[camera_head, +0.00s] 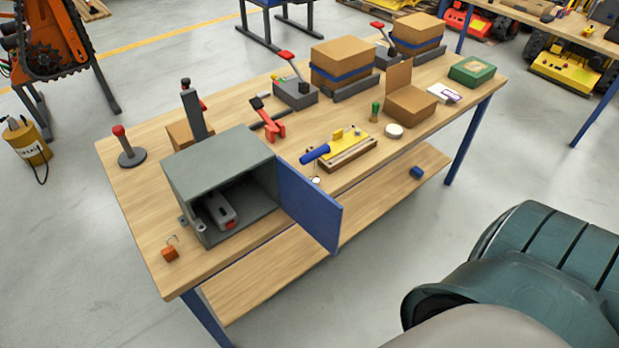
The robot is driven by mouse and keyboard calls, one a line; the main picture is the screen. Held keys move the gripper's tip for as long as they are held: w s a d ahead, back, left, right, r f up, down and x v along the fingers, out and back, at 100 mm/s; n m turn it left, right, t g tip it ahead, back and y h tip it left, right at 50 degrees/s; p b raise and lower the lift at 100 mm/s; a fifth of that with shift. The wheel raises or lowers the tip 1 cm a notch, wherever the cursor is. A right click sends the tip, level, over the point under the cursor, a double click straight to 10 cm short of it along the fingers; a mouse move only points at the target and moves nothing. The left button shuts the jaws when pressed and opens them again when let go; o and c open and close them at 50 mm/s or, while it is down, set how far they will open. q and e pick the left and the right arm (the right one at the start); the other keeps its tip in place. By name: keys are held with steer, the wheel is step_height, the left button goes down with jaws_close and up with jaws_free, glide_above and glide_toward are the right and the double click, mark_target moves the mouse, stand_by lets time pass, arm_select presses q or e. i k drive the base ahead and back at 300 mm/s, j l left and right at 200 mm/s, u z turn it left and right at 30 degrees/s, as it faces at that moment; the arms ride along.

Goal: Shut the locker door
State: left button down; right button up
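A grey locker (222,160) stands near the front left of the wooden workbench, its opening facing the front. Its blue door (310,205) is hinged on the right side of the opening and stands wide open, reaching out past the bench's front edge. Inside the locker lies a grey device (216,212) with a red part. An orange padlock (170,253) with its shackle up sits on the bench to the left of the opening. Neither gripper is in view. A large dark green and grey arm part of mine fills the lower right.
The workbench (130,205) also carries a yellow-topped tool with a blue handle (315,153) just behind the door, red clamps (273,128), and cardboard boxes (343,62) at the back. A lower shelf (270,285) runs beneath. The floor in front is clear.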

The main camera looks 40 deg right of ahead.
mark_target(316, 213)
steer(key=l+u, duration=0.15)
steer(key=l, duration=0.45)
steer(key=l+u, duration=0.1)
steer(key=l, duration=0.5)
steer(key=k+l+u, duration=0.15)
steer(key=l, duration=0.4)
steer(key=l+u, duration=0.15)
steer(key=l, duration=0.45)
